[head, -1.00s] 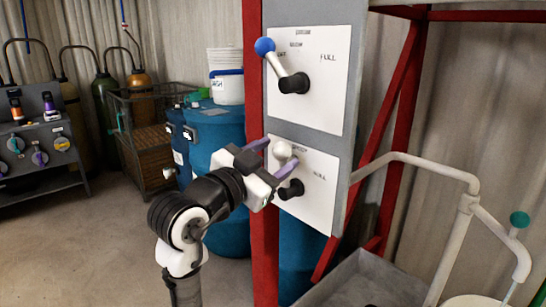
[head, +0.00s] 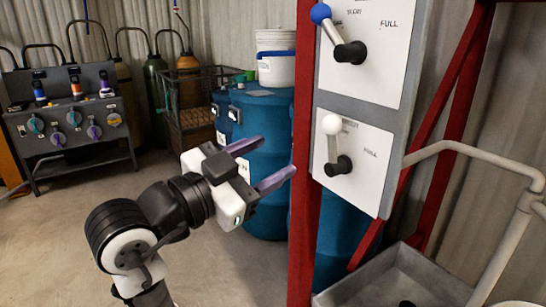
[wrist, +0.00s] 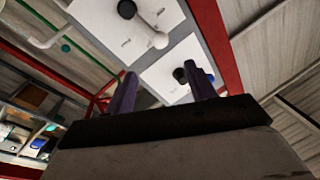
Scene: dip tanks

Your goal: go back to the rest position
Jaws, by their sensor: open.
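My gripper (head: 268,162) is open and empty, with its two purple fingers spread apart. It is left of the lever panel and clear of it in the head view. The lower lever has a white ball (head: 332,124) on a dark pivot, its handle pointing up and slightly left. The upper lever has a blue ball (head: 320,13) and leans up and left. Both levers sit on white plates (head: 366,166) marked FULL. In the wrist view my fingers (wrist: 160,92) point toward the plates, with a lever between or behind them.
A red post (head: 304,190) stands at the panel's left edge. Blue drums (head: 265,130) stand behind my gripper. A grey basin (head: 400,280) and white pipe rail (head: 480,160) are at the right. A valve bench (head: 75,115) stands at the left; the floor between is clear.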

